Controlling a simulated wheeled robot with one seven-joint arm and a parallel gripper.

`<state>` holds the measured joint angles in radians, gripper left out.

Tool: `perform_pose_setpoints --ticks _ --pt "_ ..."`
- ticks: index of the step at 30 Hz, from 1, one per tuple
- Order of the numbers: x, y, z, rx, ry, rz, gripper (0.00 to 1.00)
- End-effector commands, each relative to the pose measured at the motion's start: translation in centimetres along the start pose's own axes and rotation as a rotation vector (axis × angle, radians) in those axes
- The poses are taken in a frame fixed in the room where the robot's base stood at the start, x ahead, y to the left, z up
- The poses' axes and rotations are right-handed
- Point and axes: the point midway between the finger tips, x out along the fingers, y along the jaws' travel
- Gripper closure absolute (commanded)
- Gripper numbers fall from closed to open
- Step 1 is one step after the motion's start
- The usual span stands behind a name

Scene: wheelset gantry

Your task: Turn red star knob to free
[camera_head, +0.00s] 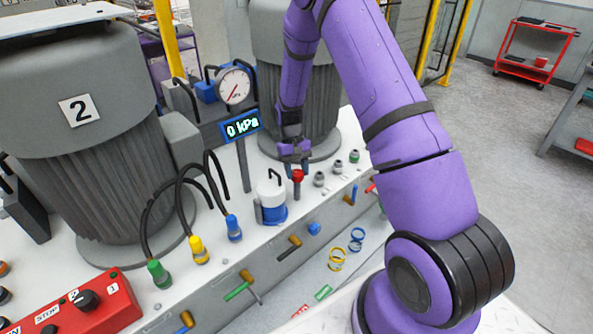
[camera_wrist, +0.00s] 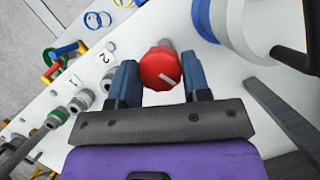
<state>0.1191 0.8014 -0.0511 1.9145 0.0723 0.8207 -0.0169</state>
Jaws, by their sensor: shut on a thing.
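The red star knob (camera_head: 298,176) stands on the white bench top, to the right of a blue-and-white canister. In the wrist view the red knob (camera_wrist: 160,70) lies between the two blue fingers of my gripper (camera_wrist: 159,64). In the head view my gripper (camera_head: 297,165) points down over the knob from above. It is shut on the knob, whose lower stem shows beneath. Any free label is not visible.
The blue-and-white canister (camera_head: 271,202) stands close left of the knob. A gauge (camera_head: 234,86) and a "0 kPa" display (camera_head: 242,125) rise behind. Several grey fittings (camera_head: 319,179) stand to the right. A grey motor marked 2 (camera_head: 105,130) fills the left.

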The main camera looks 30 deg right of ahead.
Motion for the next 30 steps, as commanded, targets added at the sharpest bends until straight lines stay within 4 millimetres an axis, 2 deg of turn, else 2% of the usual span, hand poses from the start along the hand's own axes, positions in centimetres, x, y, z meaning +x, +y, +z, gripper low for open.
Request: perform_pose_setpoints --ticks 6,15,30 --pt "-0.03 0.12 -0.02 0.165 0.001 -0.069 0.8" --pt "-0.01 0.16 0.01 0.315 0.001 -0.131 0.8" --pt "0.02 0.14 0.03 0.374 0.0 -0.155 0.8"
